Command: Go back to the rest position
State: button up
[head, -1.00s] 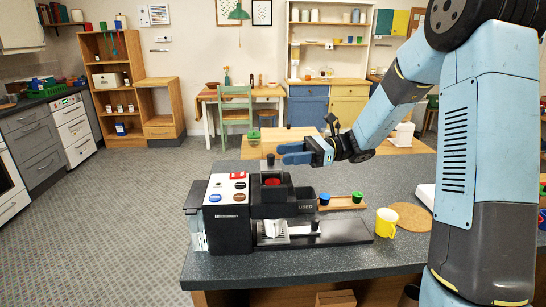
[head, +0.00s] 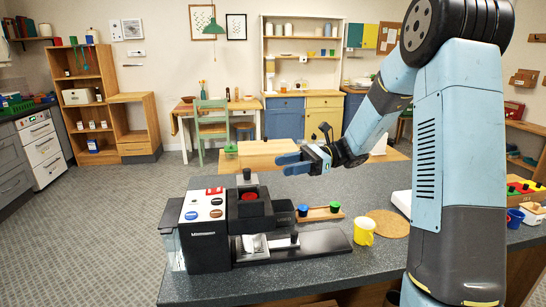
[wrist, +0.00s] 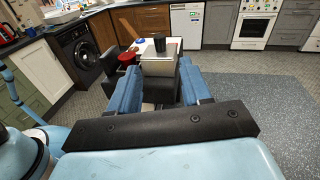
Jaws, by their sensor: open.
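My gripper (head: 284,164) is held above the dark speckled counter (head: 318,284), to the upper right of the black coffee machine (head: 205,238) in the head view. Its two blue fingers are apart. In the wrist view my gripper (wrist: 157,88) is open, with no object held between the fingers. The coffee machine (wrist: 104,70) shows beyond the fingers there, partly hidden by them.
A yellow mug (head: 363,233) and a round cork mat (head: 388,223) are on the counter. A wooden holder (head: 322,214) carries a blue and a green capsule.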

jog(key=s+d+r+n+t+h, duration=0.2)
jog(key=s+n+h, duration=0.65)
jog(key=s, duration=0.65)
jog(key=s+d+r+n+t+h, duration=0.3)
jog(key=s+d+n+t+h, duration=0.2)
jog(key=s+d+t+h, duration=0.3)
jog(key=shift+s+d+r, duration=0.3)
jog(key=shift+s+d, duration=0.75)
jog(key=shift+d, duration=0.35)
jog(key=shift+a+n+h, duration=0.1)
jog(key=shift+n+h, duration=0.15)
dwell(3.0)
